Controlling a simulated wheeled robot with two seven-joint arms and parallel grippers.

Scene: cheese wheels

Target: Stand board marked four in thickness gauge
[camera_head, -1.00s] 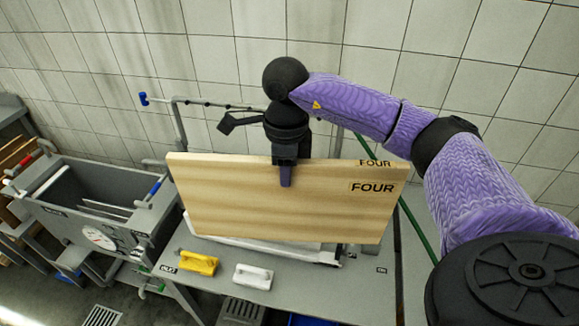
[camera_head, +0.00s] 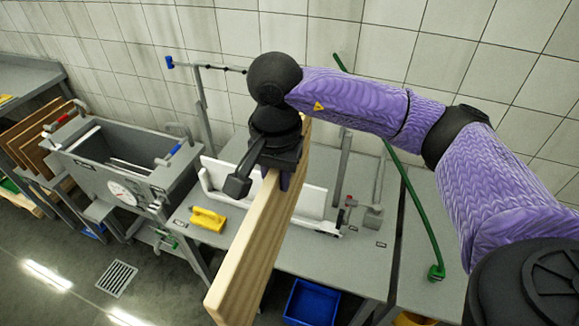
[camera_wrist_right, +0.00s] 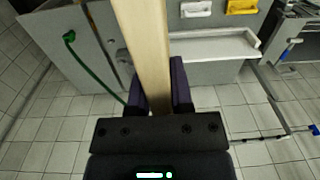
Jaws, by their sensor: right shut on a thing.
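The pale wooden board (camera_head: 250,250) is upright on edge, seen nearly end-on, reaching from my right gripper toward the camera. Its FOUR marking is turned out of sight now. My right gripper (camera_head: 285,172) is shut on the board's top edge and holds it above the table. In the right wrist view the board (camera_wrist_right: 143,45) runs between the two fingers of the gripper (camera_wrist_right: 160,92). Grey uprights (camera_head: 343,165) stand on the table right of the board; I cannot tell whether they are the thickness gauge. My left gripper is not in view.
A grey vat (camera_head: 130,160) with a dial stands at left. A green hose (camera_head: 415,205) hangs at right. A blue bin (camera_head: 312,303) is below.

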